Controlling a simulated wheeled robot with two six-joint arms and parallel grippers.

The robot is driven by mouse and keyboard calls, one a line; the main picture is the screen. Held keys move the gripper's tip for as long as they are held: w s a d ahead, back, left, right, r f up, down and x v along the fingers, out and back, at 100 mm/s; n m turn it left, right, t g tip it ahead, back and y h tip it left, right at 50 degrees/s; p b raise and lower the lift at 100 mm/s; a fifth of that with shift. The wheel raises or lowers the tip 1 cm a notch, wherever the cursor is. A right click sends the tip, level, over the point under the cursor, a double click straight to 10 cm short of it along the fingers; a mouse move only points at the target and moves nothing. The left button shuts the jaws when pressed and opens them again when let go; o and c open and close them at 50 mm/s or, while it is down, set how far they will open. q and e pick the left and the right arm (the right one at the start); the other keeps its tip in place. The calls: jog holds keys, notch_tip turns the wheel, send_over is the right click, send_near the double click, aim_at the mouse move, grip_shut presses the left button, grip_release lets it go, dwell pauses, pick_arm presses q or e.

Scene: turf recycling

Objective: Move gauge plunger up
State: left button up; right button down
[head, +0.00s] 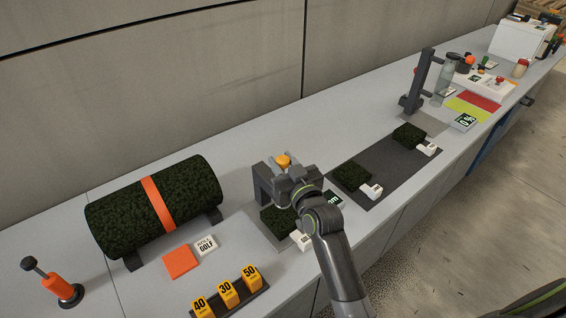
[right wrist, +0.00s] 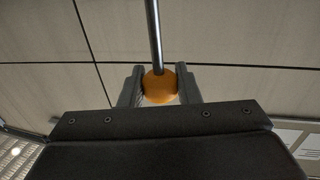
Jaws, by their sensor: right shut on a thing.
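The gauge plunger's orange knob (head: 283,161) shows at the top of the dark grey gauge stand (head: 262,186) in the head view. In the right wrist view, the round orange knob (right wrist: 160,87) sits between the two fingers with its metal rod (right wrist: 154,35) running up out of the frame. My right gripper (head: 286,169) is shut on the knob, and its fingers (right wrist: 160,84) touch it on both sides. A dark green turf sample (head: 276,219) lies below the gauge, partly hidden by my right arm. My left gripper is not in view.
A turf roll with an orange band (head: 152,190) lies to the left. Numbered yellow blocks (head: 228,292) stand in front. Two turf samples (head: 352,177) (head: 409,135) lie on a dark mat (head: 375,203) to the right. An orange-handled tool (head: 57,286) stands far left.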

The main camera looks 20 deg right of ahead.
jog(key=shift+r, duration=0.35)
jog(key=c, duration=1.5)
grip_release()
jog(key=o, duration=0.4)
jog(key=shift+f, duration=0.15)
jog(key=shift+s+d+f+b, duration=0.1)
jog(key=shift+s+b, duration=0.2)
jog(key=shift+s, duration=0.15)
jog(key=s+b, duration=0.1)
jog(key=s, duration=0.4)
jog(key=s+d+b, duration=0.1)
jog(key=s+b, duration=0.1)
jog(key=s, duration=0.4)
jog(key=s+d+b, duration=0.1)
jog(key=s+b, duration=0.1)
jog(key=s, duration=0.3)
jog(key=shift+s, duration=0.15)
